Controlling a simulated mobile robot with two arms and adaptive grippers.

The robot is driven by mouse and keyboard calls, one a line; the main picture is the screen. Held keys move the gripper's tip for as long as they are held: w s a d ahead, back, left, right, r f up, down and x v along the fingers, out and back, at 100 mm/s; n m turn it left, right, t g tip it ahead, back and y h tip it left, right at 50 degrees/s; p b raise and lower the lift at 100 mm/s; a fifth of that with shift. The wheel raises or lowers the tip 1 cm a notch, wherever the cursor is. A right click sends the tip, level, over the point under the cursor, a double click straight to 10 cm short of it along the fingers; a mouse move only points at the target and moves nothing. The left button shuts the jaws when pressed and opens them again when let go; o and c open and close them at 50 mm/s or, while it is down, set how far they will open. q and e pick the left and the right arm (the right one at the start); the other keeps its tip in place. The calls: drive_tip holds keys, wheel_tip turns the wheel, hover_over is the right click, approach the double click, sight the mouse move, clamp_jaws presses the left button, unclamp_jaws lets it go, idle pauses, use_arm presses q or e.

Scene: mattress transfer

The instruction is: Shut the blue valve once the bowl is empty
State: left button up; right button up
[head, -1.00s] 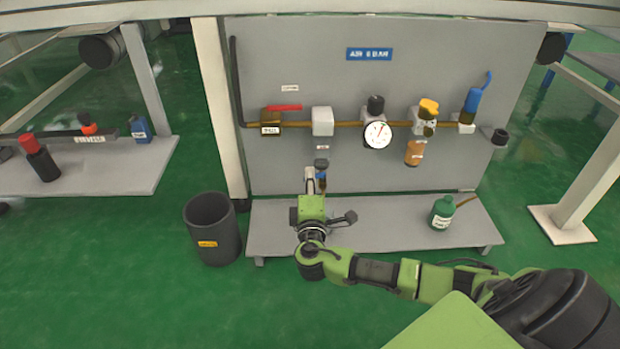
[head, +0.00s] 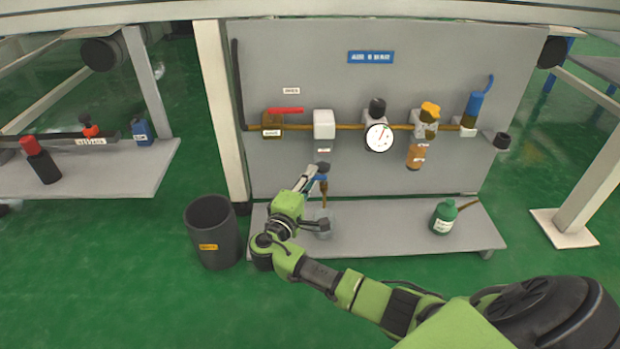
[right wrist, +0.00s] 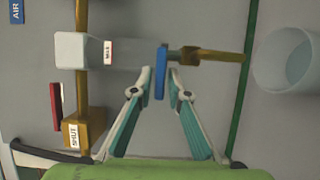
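The blue valve (head: 321,178) is under the grey filter bowl (head: 322,155), with a brass spout (head: 324,197) below it. In the right wrist view, the blue handle (right wrist: 160,72) lies crosswise to the line of bowl and spout. My right gripper (head: 310,177) reaches the valve from the lower left. In the right wrist view, its fingertips (right wrist: 159,76) are apart on either side of the handle, with narrow gaps. I cannot tell whether liquid is in the bowl. A translucent cup (right wrist: 287,62) is below the spout. My left gripper is out of view.
The panel (head: 280,60) carries a red-handled valve (head: 286,110), a gauge (head: 379,137) and a brass pipe. A green bottle (head: 443,217) is on the right of the low shelf (head: 385,225). A dark bin (head: 212,232) stands to the left on the floor.

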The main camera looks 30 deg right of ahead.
idle(0.3)
drive_tip(key=v, duration=0.7)
drive_tip(key=shift+a, duration=0.25)
drive_tip(key=shift+s, duration=0.15)
